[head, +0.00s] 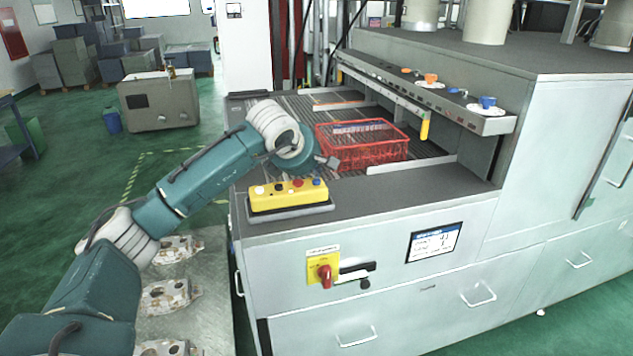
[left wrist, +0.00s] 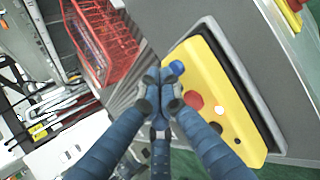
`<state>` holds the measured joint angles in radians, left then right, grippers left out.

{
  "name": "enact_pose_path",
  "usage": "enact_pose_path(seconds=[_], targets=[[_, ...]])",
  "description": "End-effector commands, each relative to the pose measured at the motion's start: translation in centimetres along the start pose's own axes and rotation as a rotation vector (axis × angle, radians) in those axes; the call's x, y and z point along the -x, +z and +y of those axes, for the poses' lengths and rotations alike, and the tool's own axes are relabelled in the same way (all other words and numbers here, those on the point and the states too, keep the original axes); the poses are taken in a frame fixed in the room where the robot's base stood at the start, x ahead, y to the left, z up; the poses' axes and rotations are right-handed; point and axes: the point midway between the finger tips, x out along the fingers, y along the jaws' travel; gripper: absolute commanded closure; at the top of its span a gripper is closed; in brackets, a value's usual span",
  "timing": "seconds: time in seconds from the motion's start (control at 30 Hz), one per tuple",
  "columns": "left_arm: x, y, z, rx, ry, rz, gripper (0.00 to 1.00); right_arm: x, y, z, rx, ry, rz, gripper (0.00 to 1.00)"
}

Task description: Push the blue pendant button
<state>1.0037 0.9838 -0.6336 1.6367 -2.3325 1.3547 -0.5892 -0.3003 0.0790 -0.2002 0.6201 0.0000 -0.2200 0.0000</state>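The yellow pendant (head: 288,196) lies on a grey base on the near left corner of the machine's top. Its blue button (head: 317,182) is at the right end of a row with red, black and white buttons. My left gripper (head: 331,162) is above and just behind that end. In the left wrist view, the fingertips (left wrist: 159,76) are together, with nothing seen between them. The blue button (left wrist: 177,68) shows just right of them on the yellow pendant (left wrist: 208,75). I cannot tell whether they touch it. My right gripper is out of view.
A red crate (head: 362,153) stands on the slatted bed behind the pendant. A rail with orange and blue knobs (head: 487,102) runs above the bed at right. A red rotary switch (head: 325,275) is on the front panel. Castings (head: 166,295) lie on a bench at left.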

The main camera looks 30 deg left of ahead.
Motion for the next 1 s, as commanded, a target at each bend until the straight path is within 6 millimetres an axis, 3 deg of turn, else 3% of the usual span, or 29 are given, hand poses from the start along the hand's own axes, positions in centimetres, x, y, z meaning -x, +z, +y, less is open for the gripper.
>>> enact_pose_path(seconds=[1.0], targets=[[-0.66, -0.28, -0.66, 0.0, -0.001, 0.001, 1.0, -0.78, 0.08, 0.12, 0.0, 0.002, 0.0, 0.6]])
